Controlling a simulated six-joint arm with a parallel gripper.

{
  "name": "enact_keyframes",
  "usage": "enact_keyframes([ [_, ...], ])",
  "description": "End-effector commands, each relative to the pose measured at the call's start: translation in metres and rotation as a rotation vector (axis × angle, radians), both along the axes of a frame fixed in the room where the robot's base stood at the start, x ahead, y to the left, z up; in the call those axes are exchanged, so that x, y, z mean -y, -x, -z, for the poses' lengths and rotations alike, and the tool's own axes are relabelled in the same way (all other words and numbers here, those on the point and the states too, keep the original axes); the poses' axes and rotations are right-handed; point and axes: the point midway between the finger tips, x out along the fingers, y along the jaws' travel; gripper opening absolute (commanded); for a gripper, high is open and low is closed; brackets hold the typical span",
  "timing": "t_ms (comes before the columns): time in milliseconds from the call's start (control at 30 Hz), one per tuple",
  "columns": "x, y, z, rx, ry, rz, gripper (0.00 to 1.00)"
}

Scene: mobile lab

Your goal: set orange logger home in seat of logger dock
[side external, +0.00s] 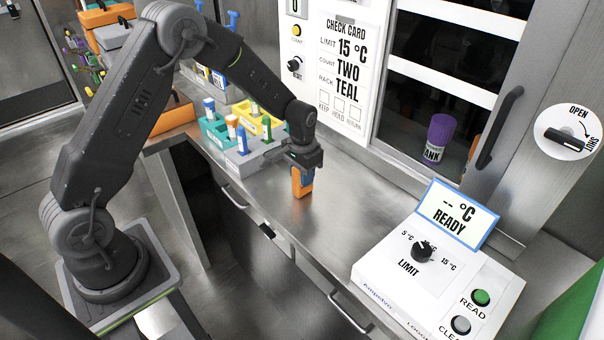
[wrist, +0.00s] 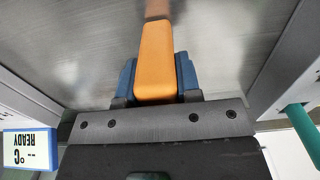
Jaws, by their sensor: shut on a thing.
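The orange logger (side external: 302,184) hangs roughly upright below my gripper (side external: 303,168), over the bare steel counter. In the wrist view the logger (wrist: 155,50) is gripped between the blue finger pads of my gripper (wrist: 158,82). A faint orange reflection shows on the steel past its far end; I cannot tell whether it touches the counter. The white logger dock (side external: 400,278), with a READY screen (side external: 458,213), limit knob and READ and CLEAR buttons, stands to the lower right, apart from the logger. I cannot make out its seat. The screen also shows in the wrist view (wrist: 30,149).
Racks with coloured vials (side external: 240,130) stand just left of my gripper. A check card (side external: 345,60) hangs behind. A purple-capped container (side external: 437,138) stands at the cabinet window, beside a dark door handle (side external: 500,128). The counter (side external: 350,195) between logger and dock is clear.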

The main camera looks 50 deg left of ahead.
Motion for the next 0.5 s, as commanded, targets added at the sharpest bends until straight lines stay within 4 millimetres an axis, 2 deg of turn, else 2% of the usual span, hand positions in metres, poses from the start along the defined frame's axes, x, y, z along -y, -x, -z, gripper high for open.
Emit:
enact_keyframes([
  [333,-0.0003,-0.0004,0.003,0.002,0.0,0.0,0.07],
  [367,-0.0003,-0.0004,0.003,0.002,0.0,0.0,0.34],
  [500,-0.0003,-0.0004,0.0027,0.002,0.0,0.0,0.47],
])
